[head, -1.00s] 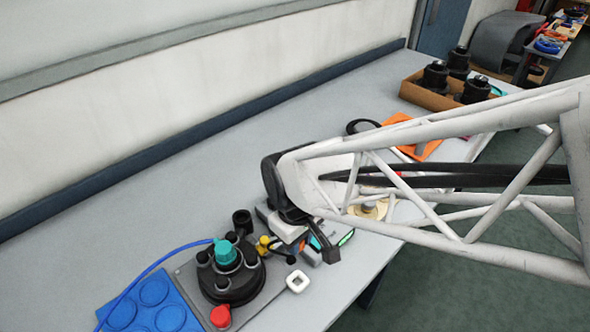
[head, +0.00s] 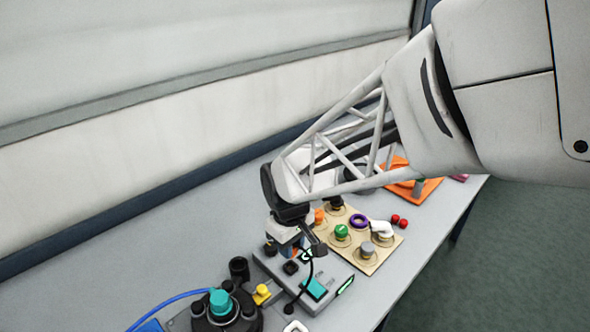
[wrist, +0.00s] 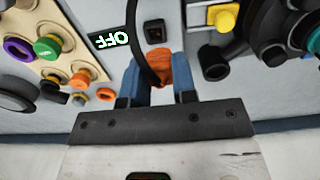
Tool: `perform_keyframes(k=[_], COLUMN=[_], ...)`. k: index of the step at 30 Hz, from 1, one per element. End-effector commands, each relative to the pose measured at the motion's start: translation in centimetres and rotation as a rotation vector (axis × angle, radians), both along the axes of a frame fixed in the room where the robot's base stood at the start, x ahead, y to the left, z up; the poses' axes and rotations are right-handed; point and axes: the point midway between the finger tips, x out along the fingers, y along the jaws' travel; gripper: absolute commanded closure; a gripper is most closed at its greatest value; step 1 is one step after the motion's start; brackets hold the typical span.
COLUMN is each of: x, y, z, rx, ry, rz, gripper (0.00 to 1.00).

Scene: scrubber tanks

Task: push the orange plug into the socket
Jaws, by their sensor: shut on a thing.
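The orange plug (wrist: 160,68) is held between the two blue fingers of my gripper (wrist: 158,84) in the wrist view. A black cable (wrist: 141,45) loops up from the plug. In the head view my gripper (head: 287,240) is over the back part of a grey box (head: 341,277), and only a little of the plug shows. A black square fitting (wrist: 155,32) lies beyond the plug in the wrist view; I cannot tell whether it is the socket. The plug's front end is hidden, and I cannot tell whether it touches the box.
A beige board with several coloured knobs (head: 368,265) stands right of the box. A yellow knob (head: 262,293) and a round black unit with a teal cap (head: 221,303) are at left. The left rear table is clear.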

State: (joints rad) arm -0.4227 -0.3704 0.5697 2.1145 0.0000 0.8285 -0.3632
Motion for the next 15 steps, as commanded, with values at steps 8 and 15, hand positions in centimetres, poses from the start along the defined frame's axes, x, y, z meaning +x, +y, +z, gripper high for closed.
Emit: perform_keyframes(k=[8, 15], x=[1.39, 1.34], y=[0.11, 0.11], z=[-0.01, 0.03], rx=[0.000, 0.000], ry=[0.000, 0.000], rz=[-0.001, 0.000], gripper=[1.00, 1.00])
